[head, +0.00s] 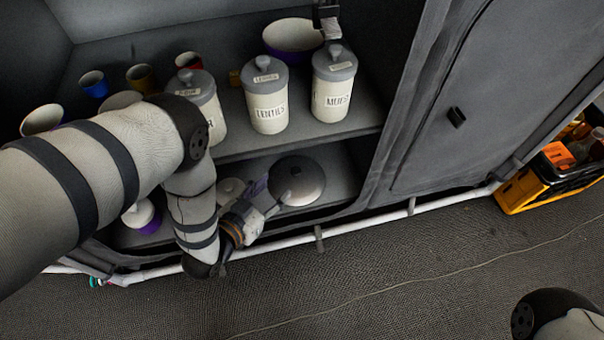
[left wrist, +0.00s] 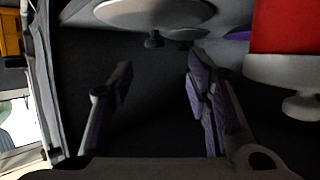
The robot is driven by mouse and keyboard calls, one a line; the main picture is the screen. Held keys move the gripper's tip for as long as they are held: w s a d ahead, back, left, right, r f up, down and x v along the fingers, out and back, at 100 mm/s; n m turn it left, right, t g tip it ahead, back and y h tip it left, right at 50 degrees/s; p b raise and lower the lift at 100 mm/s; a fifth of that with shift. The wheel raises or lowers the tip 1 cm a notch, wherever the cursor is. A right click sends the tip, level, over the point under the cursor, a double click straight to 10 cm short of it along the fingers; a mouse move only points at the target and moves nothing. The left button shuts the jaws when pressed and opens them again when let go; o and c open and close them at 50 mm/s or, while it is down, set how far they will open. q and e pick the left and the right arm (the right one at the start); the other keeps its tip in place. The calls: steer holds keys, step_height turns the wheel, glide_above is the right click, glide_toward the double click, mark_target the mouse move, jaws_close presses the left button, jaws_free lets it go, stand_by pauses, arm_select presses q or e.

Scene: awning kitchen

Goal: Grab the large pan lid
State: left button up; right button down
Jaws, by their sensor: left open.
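The large pan lid (head: 303,178) is a round grey disc with a dark centre, on the lower shelf of the open cabinet. My left gripper (head: 267,195) is at its left front edge in the head view, empty; whether it touches the lid is unclear. In the left wrist view, the fingers of my left gripper (left wrist: 158,80) stand wide apart with nothing between them. A pale round lid (left wrist: 155,12) with a dark knob (left wrist: 153,40) shows beyond the fingertips, apart from them. A second dark knob shows beside it. My right gripper is out of view.
Labelled canisters (head: 266,100), a purple bowl (head: 292,37) and several cups fill the upper shelf, whose edge overhangs the lower one. A red pot (left wrist: 285,25) with a white lid (left wrist: 280,73) is to the right of the fingers. A pale rail (head: 370,222) runs along the cabinet's base.

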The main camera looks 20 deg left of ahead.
mark_target(295, 171)
arm_select(q)
steer(key=b+x, duration=0.1)
steer(key=x, duration=0.1)
steer(key=b+x, duration=0.1)
steer(key=x, duration=0.1)
steer(key=d+b+x, duration=0.1)
steer(key=x, duration=0.2)
steer(key=shift+s+f+b, duration=0.1)
steer(key=shift+b, duration=0.2)
steer(key=shift+w, duration=0.4)
jaws_close()
